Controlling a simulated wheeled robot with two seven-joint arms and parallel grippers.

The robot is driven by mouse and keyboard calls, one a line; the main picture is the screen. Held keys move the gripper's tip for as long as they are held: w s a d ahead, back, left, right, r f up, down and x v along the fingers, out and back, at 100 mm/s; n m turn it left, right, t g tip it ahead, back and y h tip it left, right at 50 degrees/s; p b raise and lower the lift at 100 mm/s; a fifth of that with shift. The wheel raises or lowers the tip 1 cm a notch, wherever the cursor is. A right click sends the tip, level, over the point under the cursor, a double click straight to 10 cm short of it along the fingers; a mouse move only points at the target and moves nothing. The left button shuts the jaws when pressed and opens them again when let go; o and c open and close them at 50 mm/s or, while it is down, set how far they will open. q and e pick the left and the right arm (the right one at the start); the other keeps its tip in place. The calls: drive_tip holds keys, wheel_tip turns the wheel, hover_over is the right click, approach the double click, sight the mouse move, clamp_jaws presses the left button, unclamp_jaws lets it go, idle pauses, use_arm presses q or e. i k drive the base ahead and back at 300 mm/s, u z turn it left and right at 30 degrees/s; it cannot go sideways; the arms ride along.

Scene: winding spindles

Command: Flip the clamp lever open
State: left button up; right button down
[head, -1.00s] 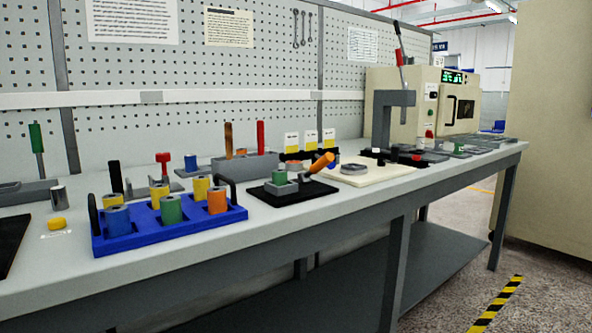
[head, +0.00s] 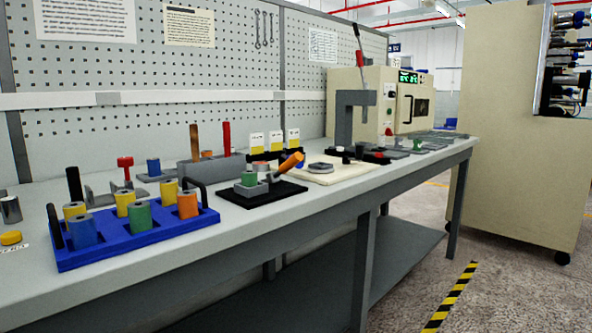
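The clamp lever is an orange handle (head: 288,164) on a small grey clamp fixture with a black base plate (head: 285,190), in the middle of the bench. The handle slants up to the right. A green cylinder (head: 249,178) sits in the grey block (head: 252,190) at the fixture's left. Too little detail shows to tell how the lever's lower end meets the block. Neither of my grippers is in the head view.
A blue tray (head: 170,230) with several coloured spindles stands left of the clamp. A grey holder (head: 212,171) with upright handles is behind. A press (head: 344,110) and a cream machine (head: 410,100) stand to the right. Open floor lies in front of the bench.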

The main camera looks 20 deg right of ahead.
sight(273, 176)
drive_tip(key=i, duration=1)
